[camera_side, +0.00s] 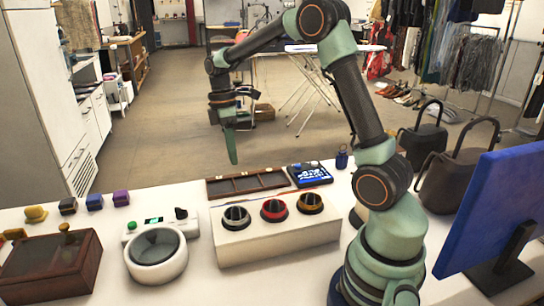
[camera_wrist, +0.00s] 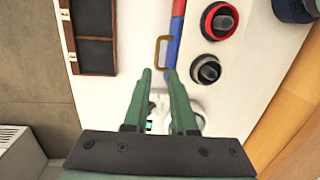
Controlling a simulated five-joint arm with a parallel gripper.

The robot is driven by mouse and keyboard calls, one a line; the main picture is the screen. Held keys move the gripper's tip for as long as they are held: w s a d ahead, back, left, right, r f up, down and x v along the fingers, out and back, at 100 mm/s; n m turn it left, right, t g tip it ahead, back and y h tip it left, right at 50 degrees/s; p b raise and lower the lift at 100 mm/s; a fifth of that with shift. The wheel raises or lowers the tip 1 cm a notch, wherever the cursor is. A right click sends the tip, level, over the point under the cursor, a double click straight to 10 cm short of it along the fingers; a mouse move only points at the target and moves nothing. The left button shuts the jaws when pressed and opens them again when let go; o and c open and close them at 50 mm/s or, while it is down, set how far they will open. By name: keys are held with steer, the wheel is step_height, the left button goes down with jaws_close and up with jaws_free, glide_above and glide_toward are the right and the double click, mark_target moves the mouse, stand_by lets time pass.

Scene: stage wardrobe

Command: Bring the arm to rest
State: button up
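My gripper (camera_side: 233,160) hangs in the air above the back of the white table (camera_side: 205,187), its green fingers pointing down. My arm rises from the right side of the table and reaches over to the left. In the wrist view, the two green fingertips (camera_wrist: 158,73) stand a small gap apart, with nothing held between them. In the side view the fingers overlap, so the gap does not show. Nothing touches the fingers in the side view.
A white block (camera_side: 278,240) with three round cups stands mid-table. A wooden compartment tray (camera_side: 247,184) and small tablet (camera_side: 311,174) lie behind it. A white round device (camera_side: 157,255) and brown box (camera_side: 50,266) are left. A blue monitor (camera_side: 495,210) and dark bags (camera_side: 455,178) are right.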

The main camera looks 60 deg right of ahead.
steer(key=s+a+r+m+t, duration=0.7)
steer(key=s+a+r+m, duration=0.1)
steer(key=s+a, duration=0.4)
steer(key=shift+a+m+h, duration=0.15)
steer(key=shift+m+h, duration=0.15)
steer(key=shift+m, duration=0.3)
